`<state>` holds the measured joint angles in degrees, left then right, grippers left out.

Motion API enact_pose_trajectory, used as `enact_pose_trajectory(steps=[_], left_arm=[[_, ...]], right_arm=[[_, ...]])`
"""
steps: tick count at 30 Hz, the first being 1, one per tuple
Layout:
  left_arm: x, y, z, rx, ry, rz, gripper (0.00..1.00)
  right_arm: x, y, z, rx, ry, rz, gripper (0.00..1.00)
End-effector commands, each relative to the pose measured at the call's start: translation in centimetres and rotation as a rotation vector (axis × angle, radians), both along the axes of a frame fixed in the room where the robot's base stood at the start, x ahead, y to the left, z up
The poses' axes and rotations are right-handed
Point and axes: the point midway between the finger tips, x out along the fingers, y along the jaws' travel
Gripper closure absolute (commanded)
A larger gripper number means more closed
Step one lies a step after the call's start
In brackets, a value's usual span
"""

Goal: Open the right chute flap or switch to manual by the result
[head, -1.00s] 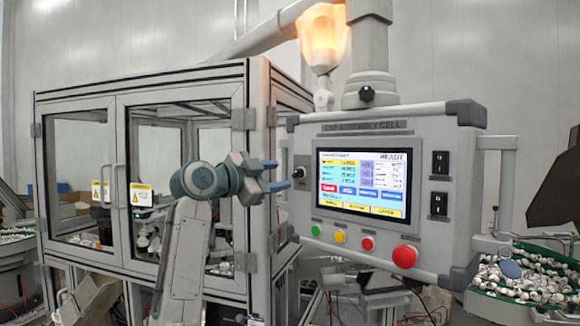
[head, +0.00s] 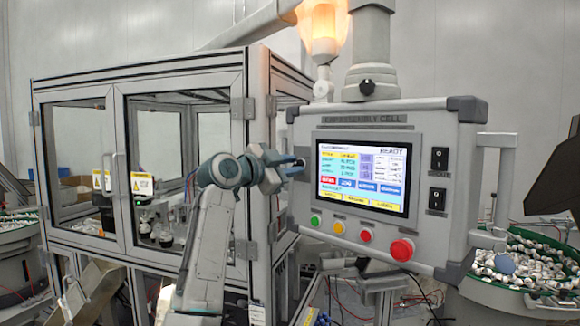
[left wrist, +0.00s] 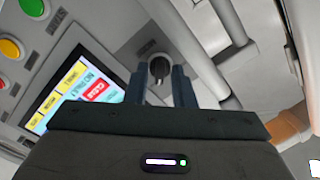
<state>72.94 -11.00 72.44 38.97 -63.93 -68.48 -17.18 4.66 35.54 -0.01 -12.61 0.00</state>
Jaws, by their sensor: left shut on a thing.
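The control panel (head: 455,180) reads CAP ASSEMBLY CELL, and its lit screen (head: 361,170) shows READY at the top right. A black selector knob (left wrist: 158,68) sits on the panel's grey face beside the screen. My left gripper (head: 297,163) reaches the panel's left edge in the head view and is shut on this knob, with one finger on each side in the left wrist view (left wrist: 161,84). The fingers mostly hide the knob in the head view. My right gripper is not in view. I cannot make out a chute flap for sure.
Below the screen are green, yellow and red buttons and a larger red button (head: 402,250). Two black switches (head: 438,160) are on the panel's right. A glazed cabinet (head: 190,62) stands behind my left arm. A bowl of caps (head: 510,290) is at the right.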

Motion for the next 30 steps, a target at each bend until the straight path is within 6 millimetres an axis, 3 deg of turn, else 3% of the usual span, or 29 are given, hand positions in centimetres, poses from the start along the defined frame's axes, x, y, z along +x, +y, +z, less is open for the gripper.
enact_pose_trajectory(steps=[14, 30], left_arm=[[0.0, 0.0, -0.2, -0.107, 0.11, -0.001, 1.0], [0.1, 0.0, -0.2, -0.459, 0.463, 0.0, 1.0]], right_arm=[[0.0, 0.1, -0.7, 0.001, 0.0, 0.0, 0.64], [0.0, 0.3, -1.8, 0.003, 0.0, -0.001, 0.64]])
